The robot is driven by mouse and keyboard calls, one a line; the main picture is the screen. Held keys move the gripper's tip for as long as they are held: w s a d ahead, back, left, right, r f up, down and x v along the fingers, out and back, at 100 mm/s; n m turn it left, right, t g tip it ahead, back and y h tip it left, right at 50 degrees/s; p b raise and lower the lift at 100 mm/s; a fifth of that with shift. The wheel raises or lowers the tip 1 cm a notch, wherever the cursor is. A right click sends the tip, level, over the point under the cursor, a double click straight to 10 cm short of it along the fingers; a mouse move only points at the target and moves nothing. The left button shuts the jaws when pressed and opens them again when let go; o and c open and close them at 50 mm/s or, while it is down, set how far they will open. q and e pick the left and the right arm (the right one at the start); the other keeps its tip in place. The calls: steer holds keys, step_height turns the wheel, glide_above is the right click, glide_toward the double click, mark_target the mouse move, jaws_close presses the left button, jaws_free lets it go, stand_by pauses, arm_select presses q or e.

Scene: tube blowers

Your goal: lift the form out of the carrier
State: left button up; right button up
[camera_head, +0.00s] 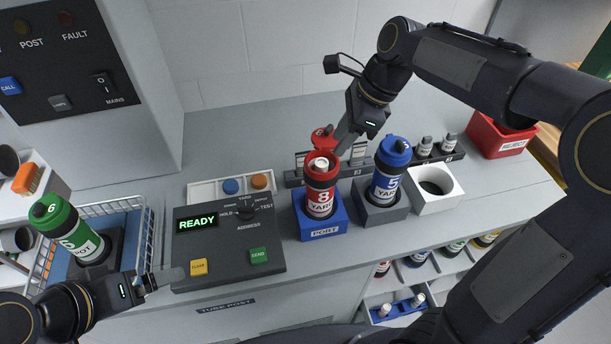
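The red carrier (320,190), marked 8 YARD, stands upright in the blue port block (321,228). Its red lid (322,138) is swung open behind the mouth. The white form (319,164) shows inside the open mouth, its top near the rim. My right gripper (344,148) points down just to the right of the carrier's mouth and lid, close to them; I cannot tell whether it touches. Its fingers overlap in this view, and nothing shows held. My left gripper (168,279) is low at the left, by the front left corner of the console, away from the carrier.
A blue carrier (388,172) stands in a grey block close to the right. The console (226,244) reads READY.

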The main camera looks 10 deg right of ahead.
mark_target(324, 162)
steer(key=shift+a+f, duration=0.1)
steer(key=shift+f, duration=0.45)
steer(key=p+x, duration=0.1)
steer(key=x, duration=0.4)
steer(key=shift+w+a+f, duration=0.15)
steer(key=shift+a, duration=0.15)
jaws_close()
